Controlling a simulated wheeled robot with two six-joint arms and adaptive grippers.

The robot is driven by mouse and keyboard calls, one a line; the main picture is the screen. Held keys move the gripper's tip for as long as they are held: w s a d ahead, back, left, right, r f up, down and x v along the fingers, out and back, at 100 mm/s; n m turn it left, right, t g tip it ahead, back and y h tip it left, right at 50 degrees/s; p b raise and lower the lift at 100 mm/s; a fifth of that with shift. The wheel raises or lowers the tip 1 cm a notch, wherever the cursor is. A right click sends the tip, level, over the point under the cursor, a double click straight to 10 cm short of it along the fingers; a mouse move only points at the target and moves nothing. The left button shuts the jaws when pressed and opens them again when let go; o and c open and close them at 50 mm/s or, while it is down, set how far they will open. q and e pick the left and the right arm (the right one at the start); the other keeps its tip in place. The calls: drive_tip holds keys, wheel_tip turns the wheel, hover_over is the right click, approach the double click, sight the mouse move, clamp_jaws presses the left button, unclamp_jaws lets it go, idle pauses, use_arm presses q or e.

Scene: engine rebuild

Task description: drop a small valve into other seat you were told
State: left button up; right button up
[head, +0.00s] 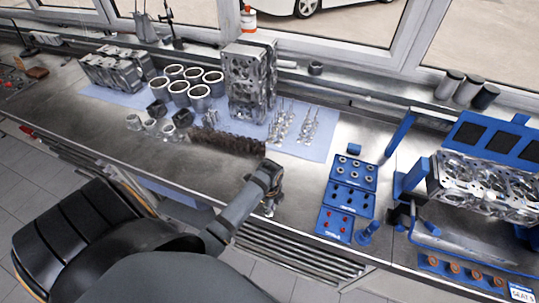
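Several slim metal valves stand in two groups on the light blue mat, one group (281,124) just right of the dark camshaft-like part and another (310,122) further right. A silvery cylinder head (487,187), which has the seats, lies in a blue fixture at the right; single seats are too small to tell apart. My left gripper (270,208) points down at the front edge of the bench, left of the blue trays. Its fingers are small and dark, and I cannot tell whether they hold anything. My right gripper is out of view.
Blue trays (339,222) with small parts stand at the front, beside a blue funnel-shaped piece (368,233). A small sign (522,293) reading "SEAT" is at the lower right. A tall engine block (249,80) and cylinder liners (199,98) stand behind. Bare bench lies left of the trays.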

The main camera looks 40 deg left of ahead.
use_arm(q)
drive_tip(key=shift+o, duration=1.1)
drive_tip(key=shift+r, duration=0.2)
wheel_tip(320, 180, up, 12)
drive_tip(key=shift+f, duration=0.2)
